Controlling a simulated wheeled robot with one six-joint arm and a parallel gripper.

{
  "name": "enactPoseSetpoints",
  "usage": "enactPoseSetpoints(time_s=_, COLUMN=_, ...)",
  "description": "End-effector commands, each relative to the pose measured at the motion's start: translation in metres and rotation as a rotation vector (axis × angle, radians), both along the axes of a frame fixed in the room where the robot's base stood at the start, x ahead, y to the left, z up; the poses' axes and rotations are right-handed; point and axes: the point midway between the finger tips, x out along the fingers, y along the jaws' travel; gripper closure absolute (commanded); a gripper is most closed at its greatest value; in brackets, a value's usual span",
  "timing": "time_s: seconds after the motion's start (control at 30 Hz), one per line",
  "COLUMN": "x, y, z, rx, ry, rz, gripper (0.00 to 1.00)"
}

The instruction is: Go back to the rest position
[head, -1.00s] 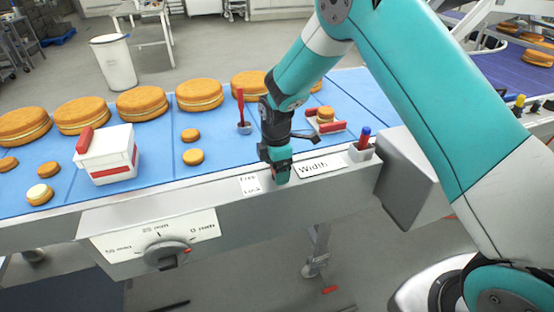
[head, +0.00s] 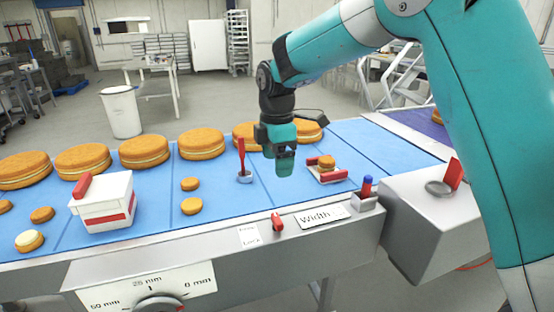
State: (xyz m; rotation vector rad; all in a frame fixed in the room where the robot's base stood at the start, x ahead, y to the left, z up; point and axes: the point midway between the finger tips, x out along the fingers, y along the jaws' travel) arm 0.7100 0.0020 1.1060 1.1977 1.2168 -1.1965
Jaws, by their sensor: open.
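My gripper (head: 285,165) is open and empty, with its fingers pointing down above the blue belt. It hangs above and behind the small red lever (head: 277,222) on the conveyor's front rail. The gripper and the lever are clearly apart. The lever stands beside a label that reads "Width" (head: 321,215) and a smaller label (head: 249,236) whose words are hard to read. My teal arm reaches in from the right and bends down to the gripper.
Several large filled rounds (head: 145,151) line the belt's far side. A white box with a red handle (head: 103,205), small rounds (head: 191,206), a red-handled tool (head: 242,160) and a small red-sided holder (head: 327,170) stand on the belt. A dial (head: 158,303) sits at the front.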

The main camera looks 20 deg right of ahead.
Motion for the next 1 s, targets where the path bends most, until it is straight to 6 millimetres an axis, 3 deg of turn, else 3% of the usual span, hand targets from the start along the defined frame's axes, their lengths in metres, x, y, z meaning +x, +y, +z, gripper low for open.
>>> enactPoseSetpoints(time_s=0.43, x=0.0, y=0.0, z=0.002, rx=0.001, ry=-0.001, rz=-0.001, gripper=0.19)
enactPoseSetpoints(time_s=0.57, x=-0.017, y=0.004, z=0.012, rx=0.018, ry=-0.01, rz=-0.055, gripper=0.19)
enactPoseSetpoints(time_s=0.67, x=-0.054, y=0.01, z=0.028, rx=0.06, ry=-0.016, rz=-0.174, gripper=0.19)
enactPoseSetpoints(time_s=0.8, x=-0.135, y=0.023, z=0.047, rx=0.156, ry=0.0, rz=-0.42, gripper=0.19)
enactPoseSetpoints(time_s=1.0, x=-0.247, y=0.037, z=0.05, rx=0.28, ry=0.09, rz=-0.756, gripper=0.19)
